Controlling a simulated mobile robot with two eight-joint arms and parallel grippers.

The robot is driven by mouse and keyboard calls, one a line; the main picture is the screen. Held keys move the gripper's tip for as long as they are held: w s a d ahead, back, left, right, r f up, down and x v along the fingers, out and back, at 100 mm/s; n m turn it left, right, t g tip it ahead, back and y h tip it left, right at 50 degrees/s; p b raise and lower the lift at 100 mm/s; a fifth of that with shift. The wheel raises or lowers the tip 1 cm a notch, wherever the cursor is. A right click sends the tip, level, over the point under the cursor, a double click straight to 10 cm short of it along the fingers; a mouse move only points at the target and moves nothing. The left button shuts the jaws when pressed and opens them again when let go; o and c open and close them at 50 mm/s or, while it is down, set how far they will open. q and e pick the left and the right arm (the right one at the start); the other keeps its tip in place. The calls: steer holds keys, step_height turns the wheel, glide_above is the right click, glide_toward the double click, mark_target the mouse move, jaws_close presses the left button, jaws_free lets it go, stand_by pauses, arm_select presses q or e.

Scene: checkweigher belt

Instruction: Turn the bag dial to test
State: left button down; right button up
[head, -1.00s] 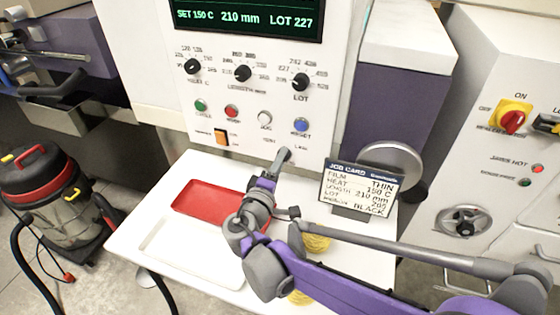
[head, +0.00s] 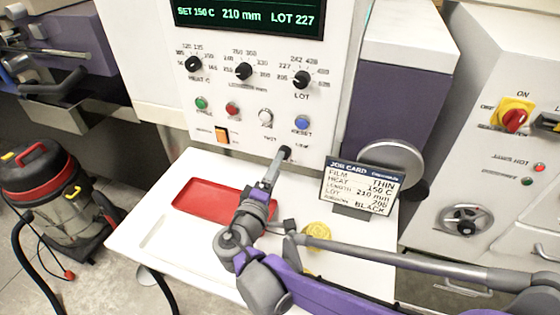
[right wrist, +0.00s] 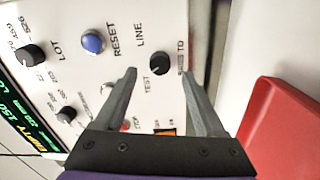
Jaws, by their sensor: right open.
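The bag dial is a small black knob (right wrist: 160,63) low on the white panel, with the words TEST and LINE beside it and TO on its other side. I cannot make out which word its pointer faces. In the head view the dial (head: 286,151) shows dark at the tip of my right gripper (head: 273,168). In the right wrist view my right gripper (right wrist: 159,68) is open, its two grey fingers on either side of the dial, with gaps showing. I cannot tell how far the tips are from the panel. My left gripper is not in view.
A blue RESET button (right wrist: 93,42) and the LOT dial (right wrist: 30,56) are near on the panel. Below lies a white table (head: 160,215) with a red tray (head: 205,199), a yellow round item (head: 317,231) and a job card (head: 360,188) on the right.

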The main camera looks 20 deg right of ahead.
steer(key=v, duration=0.7)
stand_by(0.4)
